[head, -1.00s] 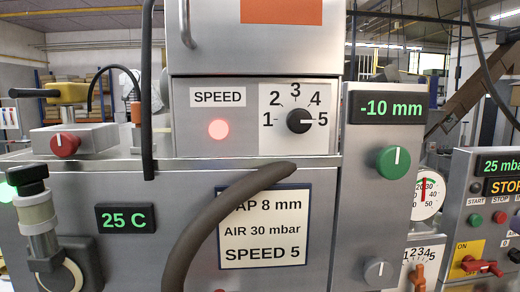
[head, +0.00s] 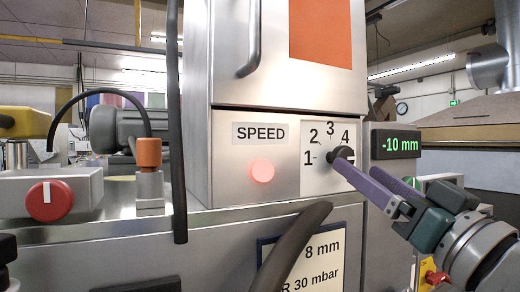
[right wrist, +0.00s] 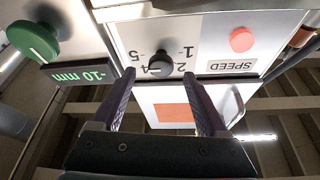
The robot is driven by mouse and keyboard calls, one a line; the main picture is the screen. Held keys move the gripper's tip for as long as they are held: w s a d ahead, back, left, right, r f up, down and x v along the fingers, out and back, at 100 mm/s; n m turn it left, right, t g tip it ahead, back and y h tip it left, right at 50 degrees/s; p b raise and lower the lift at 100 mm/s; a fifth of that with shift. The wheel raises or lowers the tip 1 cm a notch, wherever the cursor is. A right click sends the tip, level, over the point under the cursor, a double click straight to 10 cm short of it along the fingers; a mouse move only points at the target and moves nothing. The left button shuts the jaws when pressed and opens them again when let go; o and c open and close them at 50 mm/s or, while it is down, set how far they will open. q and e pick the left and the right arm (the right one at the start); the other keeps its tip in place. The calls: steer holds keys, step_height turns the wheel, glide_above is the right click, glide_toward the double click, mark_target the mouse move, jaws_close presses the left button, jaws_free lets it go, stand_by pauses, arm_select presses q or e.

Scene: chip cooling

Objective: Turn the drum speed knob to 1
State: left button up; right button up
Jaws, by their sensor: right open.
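The black drum speed knob (head: 343,154) sits on the white dial plate (head: 317,180) of the SPEED panel. Numbers 1 to 4 show in the head view; the 5 is covered by my right gripper (head: 357,166). The knob's white line seems to lie on its right side, toward the hidden 5. In the right wrist view, which is upside down, the knob (right wrist: 158,63) appears between the open purple fingers of my right gripper (right wrist: 157,74). I cannot tell whether the fingers touch it. My left gripper is not in view.
A lit red lamp (head: 262,172) is left of the dial. The -10 mm display (head: 395,144) is right of it, with a green knob (right wrist: 32,40) close by. A dark hose (head: 292,250) curves below, and a black cable (head: 175,120) hangs left of the panel.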

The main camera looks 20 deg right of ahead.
mark_target(346, 152)
steer(key=p+x, duration=0.1)
steer(key=x, duration=0.2)
steer(key=shift+w+r, duration=0.1)
steer(key=shift+w, duration=0.15)
jaws_close()
stand_by(0.5)
